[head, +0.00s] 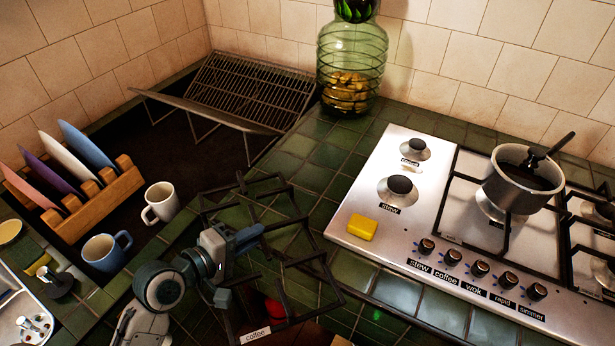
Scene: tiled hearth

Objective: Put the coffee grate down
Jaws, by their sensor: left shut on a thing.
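The coffee grate (316,256) is a black metal frame of open bars, with a white "coffee" label (255,337) at its near end. My left gripper (240,242) is shut on one of its bars. The grate is over the green tiled counter, left of the hob; I cannot tell whether it touches the tiles. The steel hob (366,205) has two burners with no grate over them on its left side: a smaller one at the back (414,150) and a larger one labelled "stew" (398,188). My right gripper is out of view.
A yellow sponge (362,228) lies on the hob's front left corner. A pot (522,180) with a utensil stands on the grate at right. A glass jar (351,65), wire rack (235,90), plate rack (105,205) and two mugs (160,202) (107,251) occupy the back and left.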

